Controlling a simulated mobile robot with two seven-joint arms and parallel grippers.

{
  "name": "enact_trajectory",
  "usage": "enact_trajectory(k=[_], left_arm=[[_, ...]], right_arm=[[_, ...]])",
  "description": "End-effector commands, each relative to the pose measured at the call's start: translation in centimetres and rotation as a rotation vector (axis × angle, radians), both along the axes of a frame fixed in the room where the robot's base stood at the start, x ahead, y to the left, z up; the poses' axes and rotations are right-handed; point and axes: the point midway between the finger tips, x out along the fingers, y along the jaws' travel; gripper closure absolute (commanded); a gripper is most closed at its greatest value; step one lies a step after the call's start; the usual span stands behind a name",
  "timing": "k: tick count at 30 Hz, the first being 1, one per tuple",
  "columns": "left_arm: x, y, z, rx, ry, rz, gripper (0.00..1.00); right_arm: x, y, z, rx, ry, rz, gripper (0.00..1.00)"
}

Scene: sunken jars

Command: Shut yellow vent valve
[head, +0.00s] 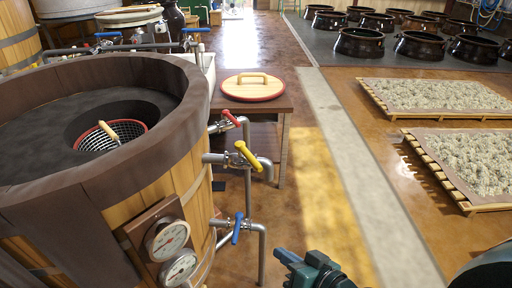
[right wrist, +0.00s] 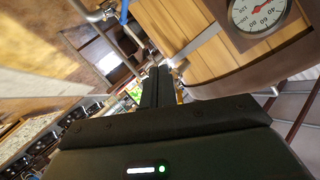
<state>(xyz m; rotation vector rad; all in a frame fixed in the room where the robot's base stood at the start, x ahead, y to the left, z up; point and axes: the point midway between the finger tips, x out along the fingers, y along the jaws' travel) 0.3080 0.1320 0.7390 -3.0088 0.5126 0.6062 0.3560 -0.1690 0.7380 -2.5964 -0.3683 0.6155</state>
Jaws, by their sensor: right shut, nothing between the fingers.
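The yellow vent valve handle (head: 247,155) sits on a steel pipe at the right side of the wooden vat (head: 180,190). It is tilted, its upper end to the left. A red handle (head: 231,117) is above it and a blue handle (head: 237,228) below it; a blue handle also shows in the right wrist view (right wrist: 124,12). My right gripper (head: 290,262) is at the bottom of the head view, below and right of the yellow handle and apart from it. Its fingers (right wrist: 156,88) are shut and empty. My left gripper is not in view.
Two gauges (head: 168,238) are mounted on the vat's front. A small table (head: 283,105) with a round red-rimmed lid (head: 253,86) stands behind the pipes. Drying racks (head: 440,97) and dark jars (head: 360,42) are at the right. The floor right of the pipes is clear.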

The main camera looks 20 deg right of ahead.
Motion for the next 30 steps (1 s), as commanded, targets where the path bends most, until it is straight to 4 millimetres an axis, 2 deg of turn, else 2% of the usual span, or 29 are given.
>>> enact_trajectory(k=[1,3,9,12,16,20,30], left_arm=[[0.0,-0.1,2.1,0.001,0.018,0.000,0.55],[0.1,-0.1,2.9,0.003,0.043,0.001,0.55],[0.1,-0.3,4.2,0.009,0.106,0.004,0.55],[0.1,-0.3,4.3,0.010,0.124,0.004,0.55],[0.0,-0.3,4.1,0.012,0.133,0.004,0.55],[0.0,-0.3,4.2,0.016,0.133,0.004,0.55],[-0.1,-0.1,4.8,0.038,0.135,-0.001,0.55]], right_arm=[[1.4,-1.0,2.6,0.094,0.030,-0.030,1.00],[3.2,-2.3,4.6,0.253,0.076,-0.069,1.00],[7.3,-5.5,10.2,0.672,0.151,-0.135,1.00],[8.4,-6.5,12.0,0.800,0.161,-0.143,1.00],[9.1,-7.0,12.8,0.875,0.164,-0.146,1.00],[10.1,-6.5,12.6,0.883,0.164,-0.145,1.00],[16.3,-3.3,11.8,0.879,0.163,-0.143,1.00]])
